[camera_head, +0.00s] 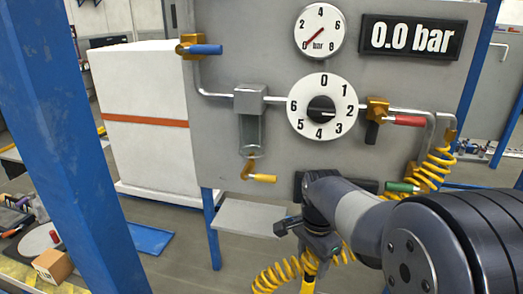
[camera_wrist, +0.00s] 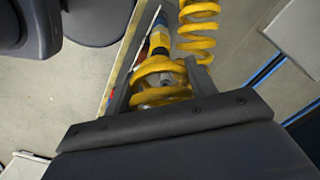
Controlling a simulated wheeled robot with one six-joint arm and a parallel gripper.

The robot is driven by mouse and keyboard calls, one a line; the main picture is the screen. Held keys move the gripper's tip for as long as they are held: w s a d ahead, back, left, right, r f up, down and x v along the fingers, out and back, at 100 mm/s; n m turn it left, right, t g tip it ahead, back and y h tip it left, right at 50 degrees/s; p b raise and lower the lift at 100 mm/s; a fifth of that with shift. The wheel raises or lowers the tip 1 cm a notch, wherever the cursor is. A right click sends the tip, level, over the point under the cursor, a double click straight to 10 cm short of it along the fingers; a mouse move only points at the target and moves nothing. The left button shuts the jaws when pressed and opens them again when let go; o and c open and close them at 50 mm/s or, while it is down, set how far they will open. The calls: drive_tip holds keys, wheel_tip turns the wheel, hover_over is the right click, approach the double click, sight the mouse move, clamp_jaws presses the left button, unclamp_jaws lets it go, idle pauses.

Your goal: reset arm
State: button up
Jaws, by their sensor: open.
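My gripper (camera_wrist: 160,76) is open, its two dark fingers apart at the middle of the wrist view. A yellow coiled hose (camera_wrist: 160,92) with a yellow and blue end piece (camera_wrist: 158,42) shows between and beyond the fingers; I cannot tell whether they touch it. In the head view my gripper (camera_head: 308,243) is low in front of the panel, below the dial, partly hidden by my arm. My arm reaches in from the lower right, and yellow coils (camera_head: 278,275) hang below the gripper.
The grey panel (camera_head: 222,135) carries a gauge (camera_head: 319,30), a display (camera_head: 412,38) reading 0.0 bar, a numbered dial (camera_head: 322,107), and blue, red, yellow and green handles. A small grey shelf (camera_head: 245,217) juts out left of my gripper. A blue post (camera_head: 75,150) stands at left.

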sight(310, 274)
drive_tip(key=shift+f, duration=3.4)
drive_tip(key=shift+f, duration=0.15)
drive_tip(key=shift+f, duration=0.2)
wheel_tip(310, 274, up, 10)
drive_tip(key=shift+r, duration=0.1)
wheel_tip(310, 274, down, 11)
drive_tip(key=shift+r, duration=0.2)
wheel_tip(310, 274, up, 6)
drive_tip(key=p, duration=0.3)
drive_tip(key=shift+f+p, duration=0.25)
drive_tip(key=shift+p, duration=0.05)
drive_tip(key=shift+r, duration=0.65)
